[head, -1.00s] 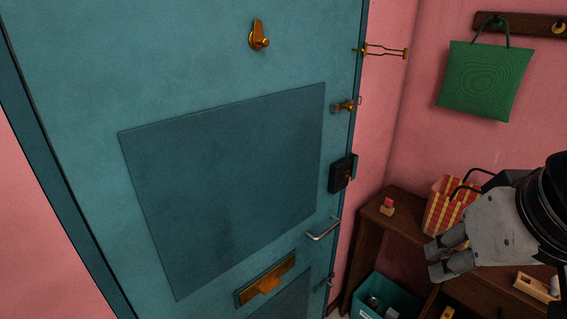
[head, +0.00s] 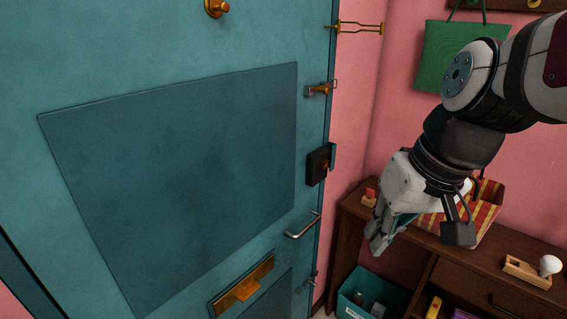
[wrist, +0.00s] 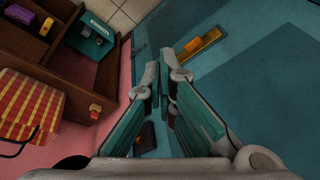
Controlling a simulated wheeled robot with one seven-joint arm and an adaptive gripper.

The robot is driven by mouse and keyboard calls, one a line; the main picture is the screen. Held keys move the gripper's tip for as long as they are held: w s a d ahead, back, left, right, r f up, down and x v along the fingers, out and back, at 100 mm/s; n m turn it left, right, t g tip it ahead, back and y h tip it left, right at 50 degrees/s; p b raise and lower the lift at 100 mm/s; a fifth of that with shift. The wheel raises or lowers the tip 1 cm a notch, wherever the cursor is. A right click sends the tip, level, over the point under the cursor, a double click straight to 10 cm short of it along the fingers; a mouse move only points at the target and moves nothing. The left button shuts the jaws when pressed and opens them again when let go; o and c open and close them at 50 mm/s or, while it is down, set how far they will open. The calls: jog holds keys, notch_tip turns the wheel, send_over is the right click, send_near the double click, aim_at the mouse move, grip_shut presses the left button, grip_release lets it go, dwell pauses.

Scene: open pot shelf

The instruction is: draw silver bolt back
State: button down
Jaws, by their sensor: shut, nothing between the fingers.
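A small silver-grey bolt (head: 310,282) sits low on the right edge of the teal door (head: 150,170), below the silver lever handle (head: 303,226). Higher on the same edge is a brass bolt (head: 318,90) on a grey plate. My gripper (head: 375,243) points down to the right of the door, in front of the wooden shelf, apart from the silver bolt. Its fingers are shut and empty. In the wrist view, my gripper (wrist: 165,76) hides part of the door edge, and the silver bolt is too small to make out clearly.
A black lock box (head: 320,165) and brass swing guard (head: 358,28) project from the door edge. A wooden shelf (head: 475,258) stands at right with a red-yellow bag (head: 483,214) and a teal bin (head: 366,297). A brass letter plate (head: 243,285) is low on the door.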

jog(key=w+d+f+m+y+b, duration=0.1)
jog(key=w+f+y+b, duration=0.4)
jog(key=w+f+b, duration=0.9)
jog(key=w+f+m+y+b, duration=0.1)
jog(key=w+f+y+b, duration=0.4)
jog(key=w+f, duration=1.7)
jog(key=w+d+f+m+t+h+b, duration=0.1)
jog(key=d+f+m+t+b, duration=0.2)
jog(key=f, duration=1.1)
jog(key=w+d+f+m+t+h+b, duration=0.1)
jog(key=d+f+m+t+b, duration=0.3)
jog(key=f, duration=1.1)
jog(key=w+d+f+m+t+h+b, duration=0.2)
jog(key=d+f+m+t+b, duration=0.2)
jog(key=f, duration=1)
jog(key=d+t+b, duration=0.2)
jog(key=b, duration=0.1)
jog(key=shift+w+f, duration=0.15)
jog(key=shift+w, duration=0.05)
jog(key=b+x, duration=0.5)
jog(key=x, duration=0.5)
jog(key=shift+s+a, duration=1.35)
jog(key=shift+s, duration=0.05)
